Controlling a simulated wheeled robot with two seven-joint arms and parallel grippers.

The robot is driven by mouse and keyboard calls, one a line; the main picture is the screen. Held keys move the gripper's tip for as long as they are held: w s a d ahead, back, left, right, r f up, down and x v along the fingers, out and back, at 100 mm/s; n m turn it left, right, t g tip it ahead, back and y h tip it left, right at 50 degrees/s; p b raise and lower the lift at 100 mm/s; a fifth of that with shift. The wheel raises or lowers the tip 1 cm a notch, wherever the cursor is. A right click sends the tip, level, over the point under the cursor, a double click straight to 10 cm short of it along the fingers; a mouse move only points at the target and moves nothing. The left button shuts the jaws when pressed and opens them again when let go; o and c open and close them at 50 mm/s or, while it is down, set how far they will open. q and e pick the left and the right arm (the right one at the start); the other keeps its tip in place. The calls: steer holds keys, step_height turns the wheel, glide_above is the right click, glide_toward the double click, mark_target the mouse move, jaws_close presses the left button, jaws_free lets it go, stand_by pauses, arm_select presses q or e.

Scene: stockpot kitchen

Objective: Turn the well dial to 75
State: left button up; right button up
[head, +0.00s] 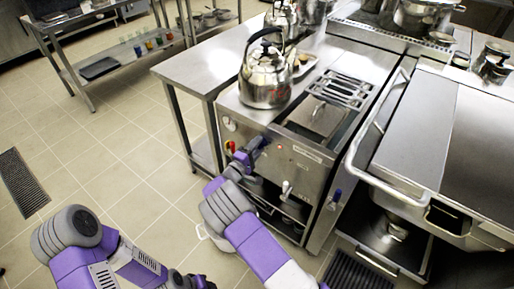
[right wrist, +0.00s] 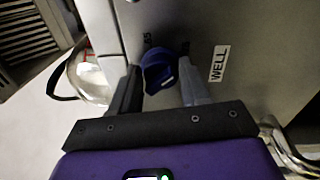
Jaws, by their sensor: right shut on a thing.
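The well dial (right wrist: 158,68) is a blue knob on a steel panel, seen in the right wrist view beside a white label (right wrist: 219,63) reading WELL. My right gripper (right wrist: 158,84) is shut on the dial, one finger on each side of it. Small dark scale marks show above the dial, partly hidden, and I cannot read the dial's setting. In the head view my right gripper (head: 254,151) is at the left part of the cooker's front panel, where the arm and fingers hide most of the dial.
A steel kettle (head: 265,76) stands on the cooker above the panel. A red knob (head: 229,146) is just left of my right gripper. The tiled floor (head: 110,150) at left is mostly clear.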

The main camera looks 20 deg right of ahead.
steer(key=shift+s+d+f, duration=0.1)
steer(key=shift+f, duration=0.2)
steer(key=o, duration=0.9)
steer(key=shift+o, duration=0.6)
steer(key=shift+r, duration=0.2)
steer(key=p+v, duration=0.2)
steer(key=v, duration=0.5)
steer(key=shift+s+a, duration=0.15)
steer(key=shift+a, duration=0.1)
